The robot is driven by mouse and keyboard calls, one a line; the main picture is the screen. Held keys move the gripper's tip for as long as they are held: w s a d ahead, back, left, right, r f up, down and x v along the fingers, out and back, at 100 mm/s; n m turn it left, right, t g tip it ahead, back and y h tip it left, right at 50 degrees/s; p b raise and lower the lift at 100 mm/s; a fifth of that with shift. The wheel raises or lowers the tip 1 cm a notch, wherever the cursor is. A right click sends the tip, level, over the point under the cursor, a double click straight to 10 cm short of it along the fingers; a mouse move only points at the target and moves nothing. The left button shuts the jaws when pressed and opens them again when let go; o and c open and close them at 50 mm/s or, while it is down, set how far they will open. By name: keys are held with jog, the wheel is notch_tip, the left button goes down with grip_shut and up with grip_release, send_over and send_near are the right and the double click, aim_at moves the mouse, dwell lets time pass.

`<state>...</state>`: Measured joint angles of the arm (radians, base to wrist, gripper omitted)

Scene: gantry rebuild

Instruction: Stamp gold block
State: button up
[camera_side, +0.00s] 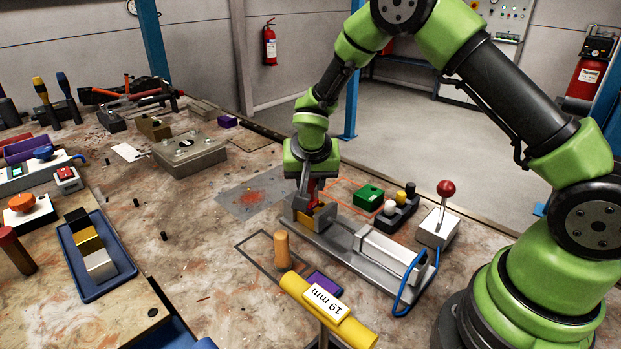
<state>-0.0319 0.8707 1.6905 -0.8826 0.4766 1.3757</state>
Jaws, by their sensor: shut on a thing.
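A gold-yellow block (325,213) sits at the left end of the metal clamp fixture (345,249). Another gold block (90,246) lies in the blue tray (125,270) at left, between a black block (76,217) and a silver block (101,265).
A red-knobbed lever (446,190) and a row of coloured knobs (398,208) stand right of the fixture. A wooden peg (282,250) and a yellow cylinder labelled 19 mm (350,327) are in front. A steel plate block (190,157) stands behind left.

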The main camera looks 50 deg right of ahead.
jog(key=shift+f, duration=0.6)
dwell(1.3)
jog(key=shift+r, duration=0.1)
jog(key=shift+r, duration=3.5)
